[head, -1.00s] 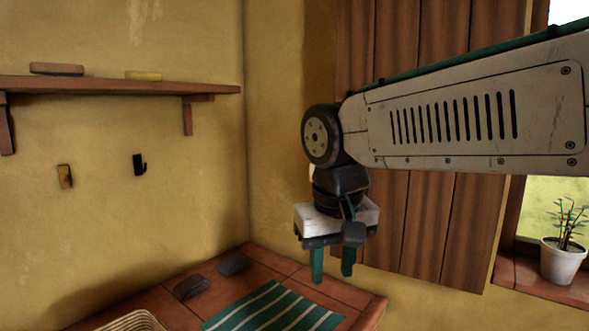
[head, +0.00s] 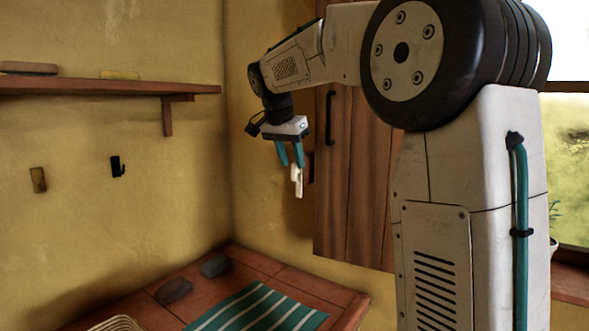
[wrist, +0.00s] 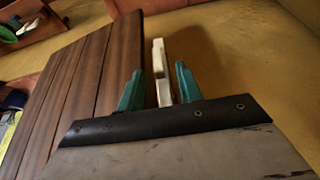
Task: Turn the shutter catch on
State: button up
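The shutter (head: 350,215) is a brown plank panel against the wall; it also shows at the left of the wrist view (wrist: 85,85). The shutter catch (head: 298,184) is a pale, narrow lever beside the shutter's left edge, hanging roughly upright in the head view. In the wrist view the catch (wrist: 159,52) lies between my teal fingertips, with a gap visible on each side. My gripper (head: 291,163) is open, pointing down at the upper part of the catch. The catch's upper end is partly hidden by the fingers in the head view.
A black handle (head: 330,118) is on the shutter. A shelf (head: 110,87) and two hooks are on the left wall. The counter (head: 290,285) below holds a green striped cloth (head: 260,310) and two dark stones. A window is at the right.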

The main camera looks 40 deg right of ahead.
aim_at(294, 168)
jog(key=shift+x, duration=1.75)
jog(key=shift+c, duration=0.2)
grip_shut()
